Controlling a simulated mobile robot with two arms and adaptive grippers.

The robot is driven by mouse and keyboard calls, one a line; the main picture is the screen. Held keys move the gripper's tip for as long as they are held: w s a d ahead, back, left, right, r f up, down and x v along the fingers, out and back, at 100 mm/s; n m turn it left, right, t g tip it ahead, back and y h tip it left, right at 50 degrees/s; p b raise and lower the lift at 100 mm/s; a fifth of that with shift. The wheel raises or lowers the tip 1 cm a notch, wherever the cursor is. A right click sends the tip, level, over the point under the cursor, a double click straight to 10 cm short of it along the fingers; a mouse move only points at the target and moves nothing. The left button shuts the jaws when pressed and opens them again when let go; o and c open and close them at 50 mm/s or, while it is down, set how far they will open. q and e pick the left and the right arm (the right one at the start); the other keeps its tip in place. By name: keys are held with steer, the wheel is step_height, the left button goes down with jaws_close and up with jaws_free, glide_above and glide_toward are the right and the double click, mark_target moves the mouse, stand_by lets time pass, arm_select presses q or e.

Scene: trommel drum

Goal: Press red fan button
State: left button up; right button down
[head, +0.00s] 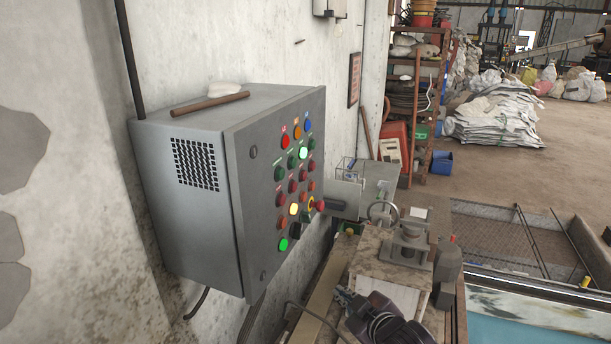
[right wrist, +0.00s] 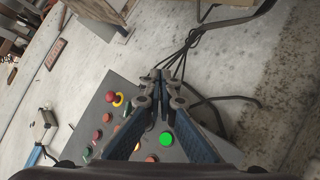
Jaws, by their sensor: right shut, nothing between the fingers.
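A grey control box (head: 277,185) with several red, green, orange, blue and lit buttons hangs on the wall in the head view. Several buttons are red, such as the red button (head: 284,142) at the top left; the labels are too small to read, so I cannot tell which is the fan button. My right gripper (head: 343,296) is at the bottom of the head view, below and right of the box, apart from it. In the right wrist view its fingers (right wrist: 162,76) are shut and empty, with the panel (right wrist: 122,84) behind them. My left gripper is not in view.
A red emergency knob (head: 320,205) on a yellow ring sticks out from the panel. A lit green button (right wrist: 166,139) shows near my fingers in the right wrist view. A wooden stick (head: 210,103) lies on the box. Machinery (head: 405,240) stands right of it. Dark cables (right wrist: 190,45) hang on the wall.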

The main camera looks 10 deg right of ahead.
mark_target(304, 176)
steer(key=w+d+r+n+t, duration=0.2)
steer(key=w+r, duration=0.4)
steer(key=r, duration=0.4)
steer(key=w+d+r+n+t+y, duration=0.1)
steer(key=w+d+r+n+t, duration=0.1)
steer(key=w+d+r+t, duration=0.2)
steer(key=w+r, duration=0.3)
steer(key=r, duration=0.4)
steer(key=shift+w+r, duration=0.15)
steer(key=shift+r, duration=0.05)
steer(key=shift+a, duration=0.15)
steer(key=w+a+b, duration=0.2)
steer(key=w+a, duration=0.3)
steer(key=a, duration=0.2)
steer(key=shift+a, duration=0.15)
steer(key=shift+w+a, duration=0.2)
steer(key=shift+a, duration=0.1)
